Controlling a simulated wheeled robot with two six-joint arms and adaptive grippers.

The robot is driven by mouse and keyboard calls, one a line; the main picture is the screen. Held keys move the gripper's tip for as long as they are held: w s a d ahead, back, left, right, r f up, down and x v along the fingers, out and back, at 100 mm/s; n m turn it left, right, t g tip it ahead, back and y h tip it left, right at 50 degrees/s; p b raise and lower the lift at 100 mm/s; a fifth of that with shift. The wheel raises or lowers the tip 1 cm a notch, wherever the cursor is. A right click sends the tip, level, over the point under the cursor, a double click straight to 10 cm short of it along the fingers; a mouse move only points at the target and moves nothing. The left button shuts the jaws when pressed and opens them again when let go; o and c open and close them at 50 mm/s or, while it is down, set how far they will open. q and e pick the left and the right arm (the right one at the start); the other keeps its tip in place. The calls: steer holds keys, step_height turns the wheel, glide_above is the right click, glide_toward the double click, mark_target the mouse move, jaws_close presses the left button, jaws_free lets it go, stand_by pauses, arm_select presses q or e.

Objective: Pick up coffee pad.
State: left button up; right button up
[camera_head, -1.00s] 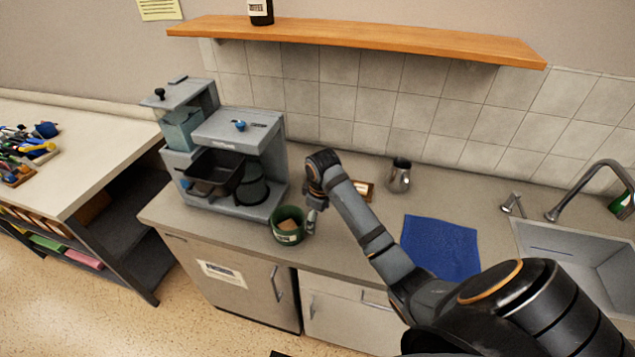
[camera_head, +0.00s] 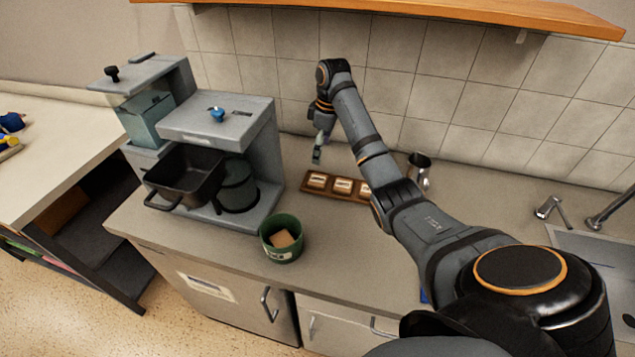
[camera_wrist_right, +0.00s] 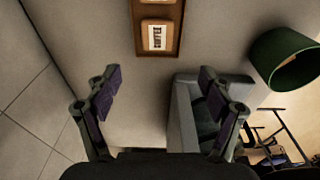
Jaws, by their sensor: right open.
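Coffee pads (camera_head: 343,185) with white labels lie in a row on a brown wooden tray (camera_head: 307,193) at the back of the counter; my right arm partly hides the tray's right end. In the right wrist view a pad (camera_wrist_right: 158,37) lies in the tray (camera_wrist_right: 178,45) at the top, ahead of the fingers. My right gripper (camera_head: 318,152) is above the counter by the tray's left end. It is open and empty, with its fingers (camera_wrist_right: 158,88) spread, apart from the pads. My left gripper is not in view.
A grey coffee machine (camera_head: 225,125) with a black basket stands left. A green cup (camera_head: 282,247) with a tan piece inside stands in front of the tray. A metal jug (camera_head: 418,168) stands right, behind my arm. A wooden shelf (camera_head: 430,12) hangs above.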

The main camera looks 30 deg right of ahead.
steer(key=f, duration=0.1)
glide_above(318, 179)
step_height(318, 179, down, 5)
steer(key=shift+s+d+f+p, duration=0.1)
steer(key=shift+s+d+p, duration=0.05)
steer(key=shift+p, duration=0.15)
steer(key=shift+f, duration=0.35)
step_height(318, 179, down, 4)
steer(key=shift+f+p, duration=0.25)
steer(key=shift+p, duration=0.65)
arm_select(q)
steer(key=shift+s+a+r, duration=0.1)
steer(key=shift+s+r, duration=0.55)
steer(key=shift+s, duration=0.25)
arm_select(e)
steer(key=shift+f, duration=0.3)
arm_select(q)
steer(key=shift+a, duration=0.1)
arm_select(e)
steer(key=c, duration=1.1)
